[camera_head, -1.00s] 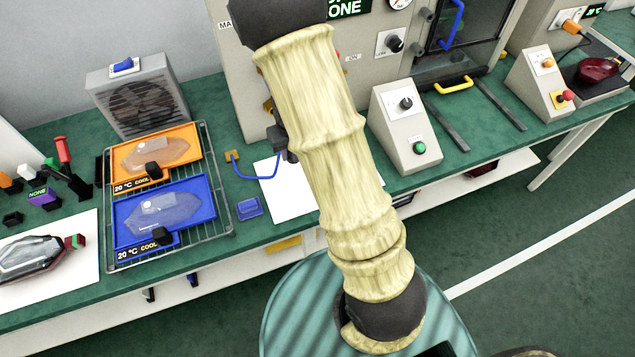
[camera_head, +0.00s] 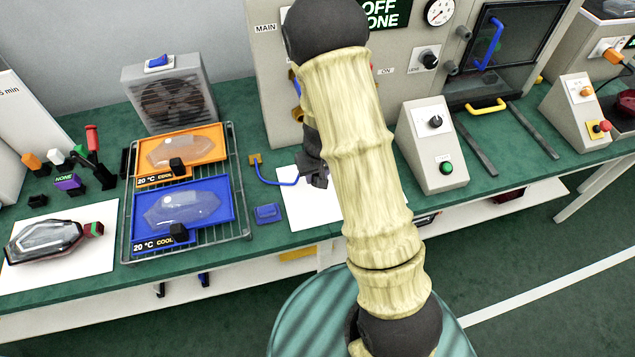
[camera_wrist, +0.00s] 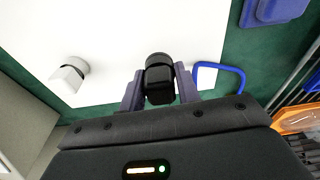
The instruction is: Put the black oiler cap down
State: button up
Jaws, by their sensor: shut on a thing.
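In the wrist view, the black oiler cap (camera_wrist: 159,80) sits between the two fingers of my gripper (camera_wrist: 160,92), which is shut on it. The cap is over the white sheet (camera_wrist: 110,30); I cannot tell whether it touches it. In the head view, my gripper (camera_head: 316,172) is low over the white sheet (camera_head: 297,212), left of my forearm. The cap cannot be made out clearly there.
A white faceted piece (camera_wrist: 70,74) stands on the sheet in the wrist view. A blue wire handle (camera_wrist: 218,76) lies close to the gripper's right side. A blue block (camera_head: 268,213) and a rack (camera_head: 245,232) with orange and blue trays are to the left. A grey control box (camera_head: 432,150) is right.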

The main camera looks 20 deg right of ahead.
aim_at(317, 190)
jog(key=shift+w+f+b, duration=0.15)
jog(key=shift+f+b, duration=0.15)
jog(key=shift+f, duration=1.6)
jog(key=shift+s+r, duration=0.1)
jog(key=shift+s, duration=0.1)
jog(key=o, duration=1.2)
jog(key=shift+c, duration=0.2)
